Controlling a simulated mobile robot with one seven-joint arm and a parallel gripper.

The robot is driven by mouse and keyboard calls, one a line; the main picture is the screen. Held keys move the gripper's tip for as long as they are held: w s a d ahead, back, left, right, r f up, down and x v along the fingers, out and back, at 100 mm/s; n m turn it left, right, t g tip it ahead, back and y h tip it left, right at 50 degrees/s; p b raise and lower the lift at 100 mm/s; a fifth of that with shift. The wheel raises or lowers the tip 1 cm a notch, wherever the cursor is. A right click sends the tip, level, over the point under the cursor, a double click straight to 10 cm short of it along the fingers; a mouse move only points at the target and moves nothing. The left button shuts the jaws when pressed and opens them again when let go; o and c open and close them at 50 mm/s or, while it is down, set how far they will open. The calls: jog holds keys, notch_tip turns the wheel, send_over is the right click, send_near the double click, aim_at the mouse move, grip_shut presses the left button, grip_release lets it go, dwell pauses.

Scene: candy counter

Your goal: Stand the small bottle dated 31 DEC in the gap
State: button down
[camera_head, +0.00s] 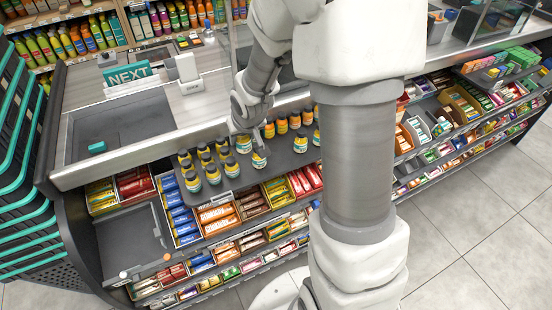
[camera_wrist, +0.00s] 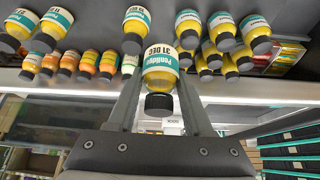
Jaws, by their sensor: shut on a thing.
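My gripper (camera_head: 243,130) is shut on a small yellow bottle (camera_head: 244,146) with a teal and white label and a dark cap. The wrist view appears upside down; there my gripper (camera_wrist: 160,88) has a finger on each side of the held bottle (camera_wrist: 160,72), whose date band seems to read 31 DEC. The bottle looks upright and seems raised above the shelf. Another yellow bottle (camera_wrist: 137,28), its band also seeming to read 31 DEC, stands on the shelf close by. Between it and a similar bottle (camera_wrist: 53,25) is a gap (camera_wrist: 95,22) in the front row.
Several yellow bottles (camera_head: 213,174) stand in a cluster to the left on the grey shelf (camera_head: 225,186). Orange bottles (camera_head: 282,123) stand in the row behind. Candy boxes (camera_head: 217,216) fill the racks below. The counter (camera_head: 120,125) lies behind; my arm hides part of the right side.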

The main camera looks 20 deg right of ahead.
jog(key=w+d+m+h+b, duration=0.1)
jog(key=d+m+b, duration=0.15)
jog(key=d, duration=0.85)
jog(key=shift+n, duration=0.35)
notch_tip(320, 180, down, 9)
jog(key=b, duration=0.4)
jog(key=shift+w+d+b, duration=0.1)
jog(key=shift+d+b, duration=0.05)
jog(key=shift+b, duration=0.2)
jog(key=shift+f, duration=0.2)
jog(key=shift+c, duration=1.5)
grip_release()
jog(key=p+v, duration=0.6)
jog(key=v, duration=0.6)
jog(key=shift+r, duration=0.2)
